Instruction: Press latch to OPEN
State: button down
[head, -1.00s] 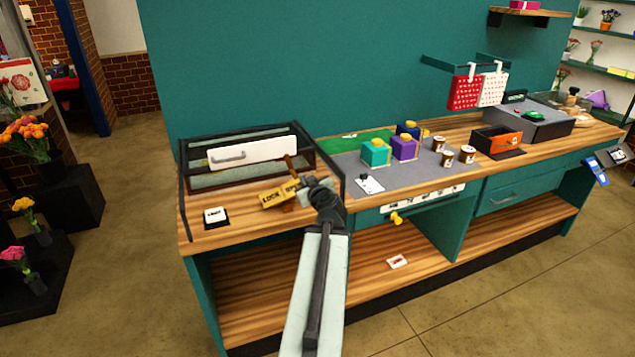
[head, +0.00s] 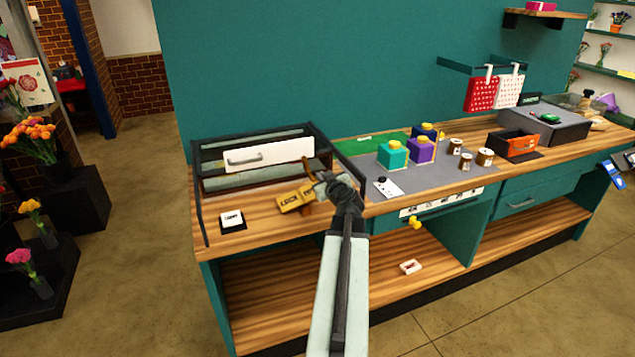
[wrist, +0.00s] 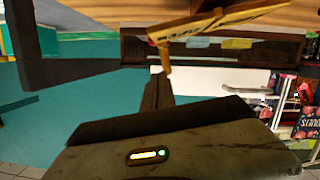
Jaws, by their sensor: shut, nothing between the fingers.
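The latch is a yellow block with dark lettering (head: 294,199) on the counter in front of the glass-sided case (head: 205,165). A thin brown lever rises beside it. In the head view I read part of "LOCK"; my gripper covers the right end, where the other word is. My gripper (head: 325,184) is shut and empty, right against or just over that right end; I cannot tell if they touch. In the wrist view the yellow latch plate (wrist: 225,20) lies above the dark gripper (wrist: 158,92), with a short tan stem near the tip.
A white-topped button (head: 232,218) sits on the counter left of the latch. A white card with a black knob (head: 387,188) lies to the right. Teal (head: 392,154) and purple (head: 421,150) boxes stand behind it. The floor in front is clear.

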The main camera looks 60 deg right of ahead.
jog(key=f+b, duration=0.1)
jog(key=d+f, duration=0.1)
jog(key=w+f+b, duration=0.1)
jog(key=shift+d+f+b, duration=0.2)
jog(key=shift+d+b, duration=0.1)
jog(key=shift+b, duration=0.05)
jog(key=shift+s+f+b, duration=0.2)
jog(key=shift+s+b, duration=0.2)
jog(key=shift+w+f, duration=0.35)
jog(key=shift+w, duration=0.05)
jog(key=shift+a+r, duration=0.15)
